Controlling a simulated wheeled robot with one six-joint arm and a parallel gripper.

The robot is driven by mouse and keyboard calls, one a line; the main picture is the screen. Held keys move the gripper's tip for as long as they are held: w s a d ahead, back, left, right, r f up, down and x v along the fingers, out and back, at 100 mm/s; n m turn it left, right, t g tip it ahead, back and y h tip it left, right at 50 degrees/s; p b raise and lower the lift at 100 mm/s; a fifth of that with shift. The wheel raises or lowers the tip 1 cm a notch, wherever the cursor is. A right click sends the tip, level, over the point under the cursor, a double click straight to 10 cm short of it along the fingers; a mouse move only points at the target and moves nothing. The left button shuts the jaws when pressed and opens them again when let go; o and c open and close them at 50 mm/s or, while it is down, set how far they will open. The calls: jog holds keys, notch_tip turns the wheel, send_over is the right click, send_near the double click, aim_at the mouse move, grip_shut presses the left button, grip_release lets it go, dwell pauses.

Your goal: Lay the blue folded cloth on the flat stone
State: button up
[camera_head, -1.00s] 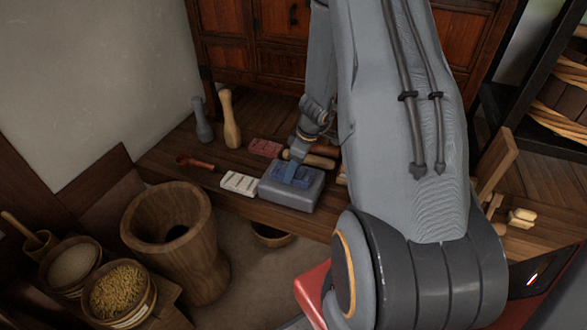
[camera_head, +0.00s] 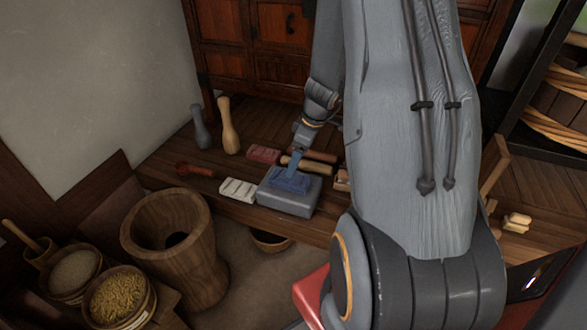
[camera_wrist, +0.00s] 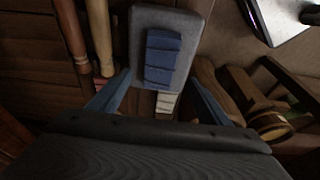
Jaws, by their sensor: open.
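The blue folded cloth (camera_head: 289,181) lies flat on top of the grey flat stone (camera_head: 286,202) on the low wooden platform. In the wrist view the cloth (camera_wrist: 162,57) rests within the top of the stone (camera_wrist: 146,20), nearer its lower end. My gripper (camera_head: 294,163) is just above the cloth in the head view. In the wrist view my gripper (camera_wrist: 160,75) is open, with one blue finger on each side of the cloth and apart from it. Nothing is held.
A white folded cloth (camera_head: 237,190) lies left of the stone and a red one (camera_head: 263,154) behind it. Wooden rollers (camera_head: 306,163) lie close behind the stone. Two pestles (camera_head: 229,128) stand at the back left. A wooden mortar (camera_head: 205,265) stands in front.

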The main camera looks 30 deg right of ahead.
jog(key=s+a+r+m+g, duration=0.1)
jog(key=s+a+r+m, duration=0.35)
jog(key=a+r, duration=0.9)
jog(key=s+a+r+m, duration=0.1)
jog(key=s+a+r, duration=0.2)
jog(key=s, duration=0.5)
jog(key=s+a+r+m+g+h, duration=0.1)
jog(key=s+a+r, duration=0.3)
jog(key=s, duration=0.3)
jog(key=shift+s+a+r+m+g+h, duration=0.2)
jog(key=shift+s+a+m+g+h, duration=0.1)
jog(key=shift+s+a+m, duration=0.1)
notch_tip(320, 180, up, 6)
jog(key=d+p, duration=0.2)
jog(key=p, duration=1)
jog(key=shift+s+d, duration=0.35)
jog(key=shift+s, duration=0.1)
